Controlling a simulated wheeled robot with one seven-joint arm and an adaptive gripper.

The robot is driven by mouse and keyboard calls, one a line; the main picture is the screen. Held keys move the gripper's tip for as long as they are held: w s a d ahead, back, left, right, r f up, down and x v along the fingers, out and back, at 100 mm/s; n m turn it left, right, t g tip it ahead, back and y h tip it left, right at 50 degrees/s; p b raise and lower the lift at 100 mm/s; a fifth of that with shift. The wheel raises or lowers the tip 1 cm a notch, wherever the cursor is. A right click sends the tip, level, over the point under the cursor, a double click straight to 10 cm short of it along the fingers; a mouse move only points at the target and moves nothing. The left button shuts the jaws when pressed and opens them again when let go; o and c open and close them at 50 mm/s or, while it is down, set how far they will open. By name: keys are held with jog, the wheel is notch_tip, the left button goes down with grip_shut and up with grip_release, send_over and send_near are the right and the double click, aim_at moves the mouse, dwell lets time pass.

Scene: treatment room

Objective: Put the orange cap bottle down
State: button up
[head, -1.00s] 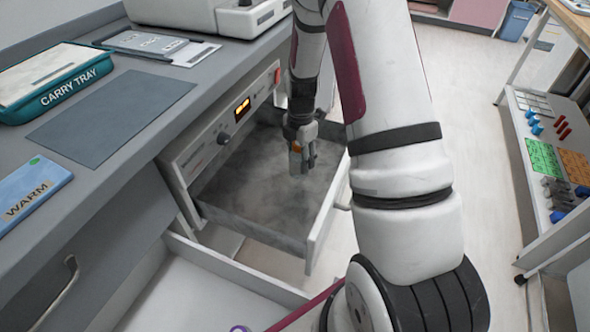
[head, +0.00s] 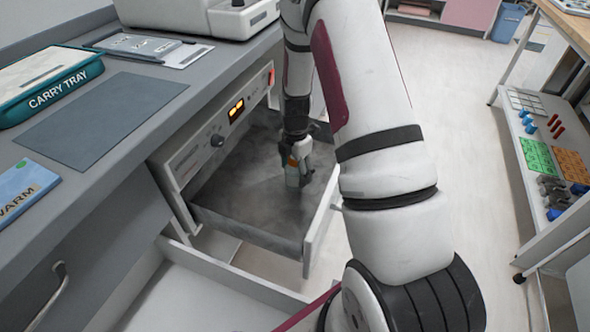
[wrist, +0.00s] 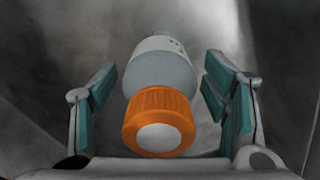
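The orange cap bottle (wrist: 160,68) has a pale grey-white body and a ribbed orange cap with a white top. In the wrist view it lies between the two fingers of my gripper (wrist: 160,85), cap toward the camera. A narrow gap shows on each side, so the fingers are open around it. In the head view my gripper (head: 297,172) is down inside the open drawer (head: 250,232), and the bottle (head: 292,178) shows small and partly hidden there. It looks upright and low, near the drawer floor; its base contact is not clear.
The drawer is hazy inside, with a control panel (head: 215,130) behind it on the left. A lower white drawer (head: 190,290) is also open. The counter holds a teal carry tray (head: 50,88), a dark mat (head: 100,115) and a blue WARM pack (head: 22,185). A shelf cart stands right.

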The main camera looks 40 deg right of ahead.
jog(key=shift+r, duration=0.1)
notch_tip(320, 180, up, 12)
jog(key=p, duration=0.3)
jog(key=shift+r, duration=0.1)
jog(key=s+a+r+m, duration=0.5)
jog(key=s+r, duration=0.2)
jog(key=r, duration=0.3)
jog(key=s+a+r+m, duration=0.5)
jog(key=s+a+r, duration=0.15)
jog(key=r, duration=0.35)
jog(key=s+a+r+m, duration=0.1)
jog(key=s+m, duration=0.3)
jog(key=s, duration=0.6)
jog(key=s+a+r+m, duration=0.2)
jog(key=s+m, duration=0.3)
jog(key=s, duration=0.5)
jog(key=shift+a+m+t, duration=0.3)
jog(key=shift+a+t, duration=0.1)
jog(key=shift+a, duration=0.2)
jog(key=shift+r, duration=0.15)
